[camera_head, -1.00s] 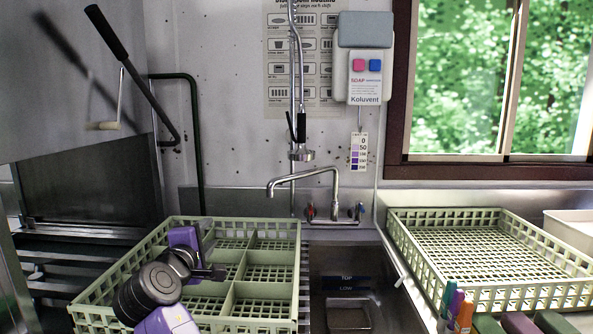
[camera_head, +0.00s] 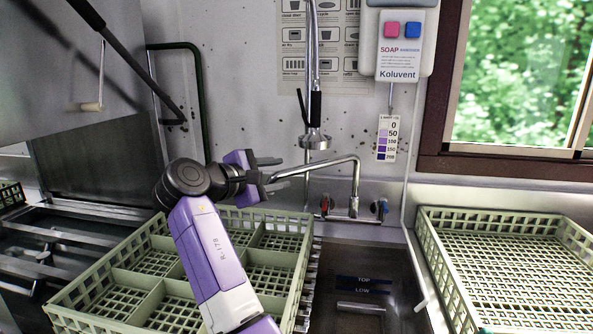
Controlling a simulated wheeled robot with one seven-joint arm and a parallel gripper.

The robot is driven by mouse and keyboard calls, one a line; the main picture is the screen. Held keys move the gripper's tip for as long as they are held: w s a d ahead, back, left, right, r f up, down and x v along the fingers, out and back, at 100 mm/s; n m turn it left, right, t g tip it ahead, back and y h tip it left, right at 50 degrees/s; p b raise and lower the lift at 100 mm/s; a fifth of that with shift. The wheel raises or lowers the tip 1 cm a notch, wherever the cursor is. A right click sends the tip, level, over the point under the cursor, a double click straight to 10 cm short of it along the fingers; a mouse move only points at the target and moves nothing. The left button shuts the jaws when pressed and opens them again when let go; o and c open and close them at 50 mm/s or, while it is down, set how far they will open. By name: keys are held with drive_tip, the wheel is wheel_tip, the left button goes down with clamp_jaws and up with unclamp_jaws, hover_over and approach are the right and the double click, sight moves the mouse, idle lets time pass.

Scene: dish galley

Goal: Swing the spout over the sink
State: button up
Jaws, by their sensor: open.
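The chrome spout (camera_head: 335,162) rises from the wall-mounted faucet, bends, and reaches left, so its free end lies left of the sink (camera_head: 335,262), toward the back right corner of the green rack. My gripper (camera_head: 281,170) is open, at the spout's left end. Its fingers point right, and the lower finger overlaps the spout's end in the picture. I cannot tell whether they touch. The faucet has a red handle (camera_head: 325,205) and a blue handle (camera_head: 380,208) at its base. The sink is below and to the right of my gripper.
A divided green rack (camera_head: 100,296) stands under my arm, left of the sink. Another green rack (camera_head: 440,268) stands on the right. A spray head (camera_head: 314,140) hangs just above the spout. A soap dispenser (camera_head: 400,45) is on the wall.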

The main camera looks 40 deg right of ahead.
sight(286, 173)
drive_tip(key=x, duration=0.6)
drive_tip(key=shift+w+d, duration=0.1)
drive_tip(key=shift+d, duration=0.15)
clamp_jaws()
idle(1.2)
